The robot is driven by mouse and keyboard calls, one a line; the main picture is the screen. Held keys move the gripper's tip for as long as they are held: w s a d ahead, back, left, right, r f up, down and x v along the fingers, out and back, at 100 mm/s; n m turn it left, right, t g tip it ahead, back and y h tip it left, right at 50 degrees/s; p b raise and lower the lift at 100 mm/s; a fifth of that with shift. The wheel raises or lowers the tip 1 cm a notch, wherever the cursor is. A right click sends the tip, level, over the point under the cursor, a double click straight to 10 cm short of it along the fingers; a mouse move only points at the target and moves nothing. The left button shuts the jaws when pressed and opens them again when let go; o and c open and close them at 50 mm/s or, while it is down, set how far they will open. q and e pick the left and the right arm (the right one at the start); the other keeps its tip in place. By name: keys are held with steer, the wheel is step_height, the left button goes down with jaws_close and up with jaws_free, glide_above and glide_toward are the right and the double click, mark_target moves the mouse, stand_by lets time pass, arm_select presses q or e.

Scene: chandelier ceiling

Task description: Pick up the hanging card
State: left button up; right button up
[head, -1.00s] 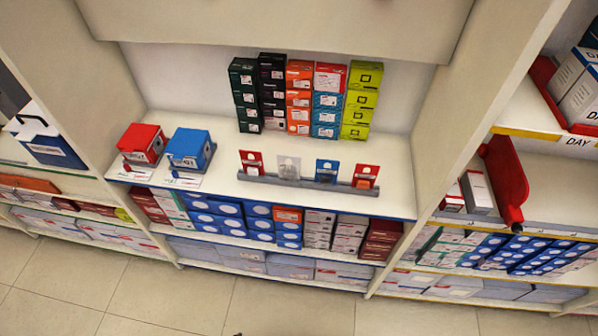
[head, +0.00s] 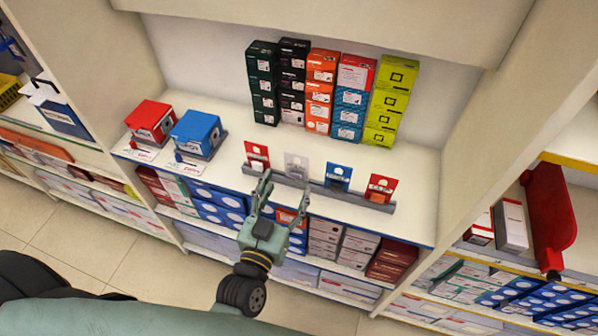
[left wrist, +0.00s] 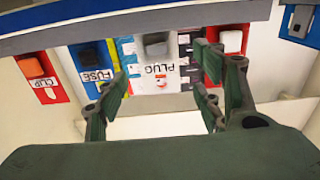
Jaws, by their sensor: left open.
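Several hanging cards stand in a row on a grey rack (head: 318,187) at the shelf's front. From left in the head view they are a red card (head: 257,154), a whitish card (head: 296,164), a blue card (head: 338,176) and a red-orange card (head: 381,187). In the left wrist view they appear upside down: the white PLUG card (left wrist: 162,72), the blue FUSE card (left wrist: 92,58) and the red CLIP card (left wrist: 42,82). My left gripper (head: 286,184) is open and empty, just in front of the rack near the whitish card. My right gripper is not in view.
Stacked boxes (head: 320,90) stand at the shelf's back. A red box (head: 152,122) and a blue box (head: 196,132) sit to the left. Packed lower shelves lie below. The shelf surface behind the cards is clear.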

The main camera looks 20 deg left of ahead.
mark_target(292, 174)
arm_select(q)
steer(key=w+p, duration=0.1)
steer(key=w, duration=0.3)
steer(key=shift+w+f, duration=0.1)
steer(key=shift+w, duration=0.25)
steer(key=shift+w+f, duration=0.1)
steer(key=shift+w, duration=0.5)
steer(key=shift+c, duration=0.6)
steer(key=c, duration=0.8)
